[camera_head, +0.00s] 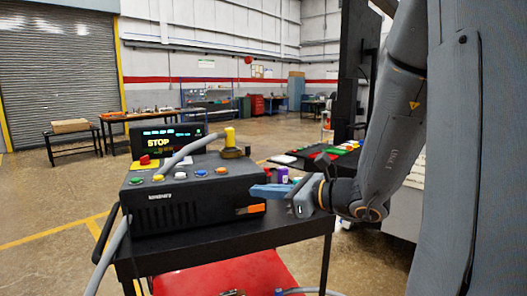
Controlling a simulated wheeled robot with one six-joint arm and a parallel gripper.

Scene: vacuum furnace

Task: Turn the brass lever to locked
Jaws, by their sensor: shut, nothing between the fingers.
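My gripper (268,190) has blue fingers and reaches in from the right at the right side of the black control box (170,213). It is shut and holds nothing. An orange tab (251,209) sits on the box's front face at the right, just below and left of the fingers; I cannot tell if they touch it. A yellow upright piece (231,138) on a dark brownish base (234,153) stands at the box's back right corner. I cannot tell for sure which of these is the brass lever, and I read no locked mark.
The box stands on a black cart (215,243) with a red lower shelf (238,272). A grey hose (180,155) arches over the box beside several coloured buttons. A screen (168,140) reads STOP. Small coloured items lie on a surface behind my gripper.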

